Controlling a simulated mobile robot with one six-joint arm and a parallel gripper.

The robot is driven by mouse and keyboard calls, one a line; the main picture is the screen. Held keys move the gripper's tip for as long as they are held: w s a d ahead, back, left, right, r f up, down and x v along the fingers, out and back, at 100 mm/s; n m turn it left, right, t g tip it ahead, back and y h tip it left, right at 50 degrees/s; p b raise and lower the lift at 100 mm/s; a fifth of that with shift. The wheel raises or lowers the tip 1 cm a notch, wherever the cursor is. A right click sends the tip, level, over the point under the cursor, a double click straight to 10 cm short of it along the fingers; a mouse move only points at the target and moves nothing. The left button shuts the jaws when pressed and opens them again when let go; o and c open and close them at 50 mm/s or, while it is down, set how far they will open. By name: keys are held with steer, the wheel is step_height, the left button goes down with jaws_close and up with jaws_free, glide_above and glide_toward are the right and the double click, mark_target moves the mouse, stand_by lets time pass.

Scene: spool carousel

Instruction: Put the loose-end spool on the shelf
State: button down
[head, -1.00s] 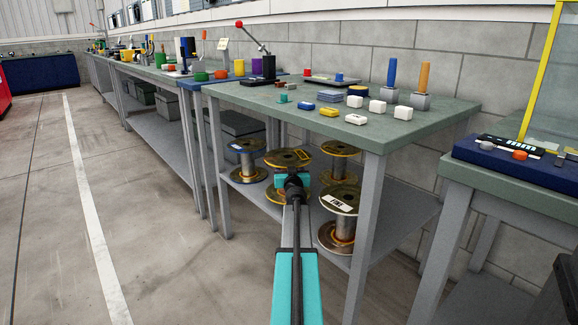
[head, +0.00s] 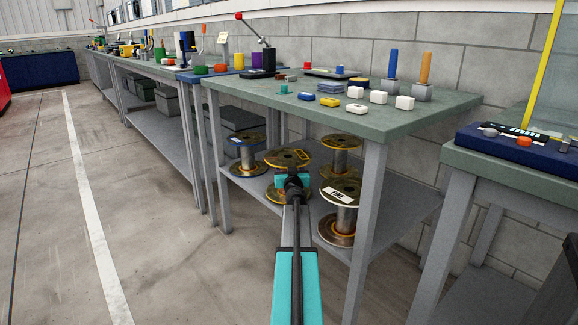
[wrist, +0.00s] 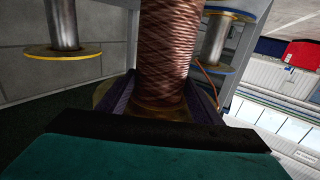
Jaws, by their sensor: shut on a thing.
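My gripper (head: 292,182) is shut on a spool with a gold upper flange (head: 288,158). In the wrist view the spool's copper winding (wrist: 166,45) stands between the two fingers (wrist: 160,105). A thin loose wire end (wrist: 208,78) curves out beside the winding. The grey lower shelf (head: 395,195) runs under the green-topped table. The held spool is at the shelf's front side, between the spools standing there; I cannot tell whether it touches the shelf. My gripper and arm hide part of it.
On the shelf are a spool with a blue tag (head: 247,153) at left, one at back right (head: 341,142) and one with a white label (head: 342,193) at front right. Table legs (head: 368,230) bound the opening. Floor (head: 170,250) at left is clear.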

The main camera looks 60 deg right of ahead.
steer(key=shift+f, duration=0.2)
stand_by(0.4)
steer(key=c, duration=0.6)
jaws_free()
steer(key=shift+f, duration=0.2)
steer(key=shift+o, duration=0.2)
steer(key=shift+r, duration=0.1)
steer(key=b+v, duration=0.1)
steer(key=v, duration=1.1)
